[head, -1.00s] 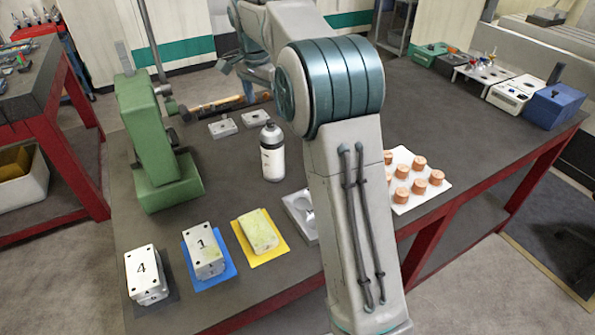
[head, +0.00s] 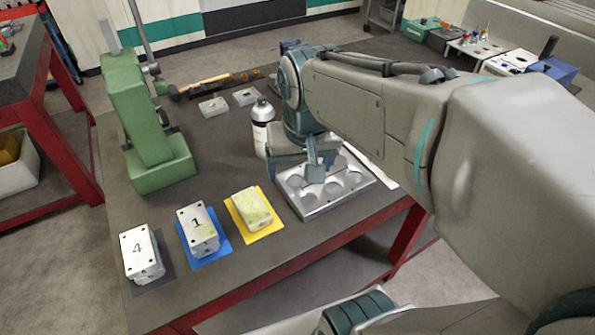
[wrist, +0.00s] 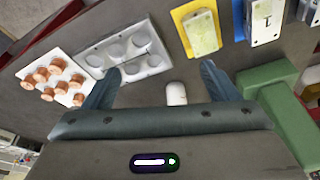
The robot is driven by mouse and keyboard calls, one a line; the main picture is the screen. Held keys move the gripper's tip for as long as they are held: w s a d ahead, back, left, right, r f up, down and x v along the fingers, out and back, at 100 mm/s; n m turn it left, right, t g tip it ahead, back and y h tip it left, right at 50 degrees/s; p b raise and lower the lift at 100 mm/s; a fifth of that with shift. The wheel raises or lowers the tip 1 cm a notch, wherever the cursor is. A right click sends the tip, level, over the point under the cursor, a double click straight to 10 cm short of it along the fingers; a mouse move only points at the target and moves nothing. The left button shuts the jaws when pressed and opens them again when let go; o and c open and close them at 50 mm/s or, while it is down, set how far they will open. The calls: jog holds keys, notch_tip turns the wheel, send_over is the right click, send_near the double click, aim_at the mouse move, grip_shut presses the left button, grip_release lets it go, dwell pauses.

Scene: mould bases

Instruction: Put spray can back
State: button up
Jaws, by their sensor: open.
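The spray can (head: 262,130) is white with a grey cap and stands upright on the dark workbench (head: 195,145), left of my gripper (head: 292,158). In the wrist view, its white body (wrist: 176,93) shows between the two spread fingers of my gripper (wrist: 162,70), nearer the palm than the fingertips. My gripper is open and does not visibly hold the can. In the head view, the can's right side is close to my wrist, and I cannot tell whether they touch.
A metal plate with round recesses (head: 352,183) lies below my gripper. A green press (head: 150,140) stands left; mould blocks (head: 205,238) line the front. Copper pieces (wrist: 48,77) sit on a white sheet.

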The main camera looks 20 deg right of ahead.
jog(key=s+f+n, duration=0.1)
jog(key=s+f, duration=0.2)
jog(key=s, duration=0.2)
jog(key=shift+s+f+n, duration=0.15)
jog(key=shift+f+n, duration=0.1)
jog(key=shift+n, duration=0.15)
jog(key=shift+a, duration=0.1)
dwell(0.7)
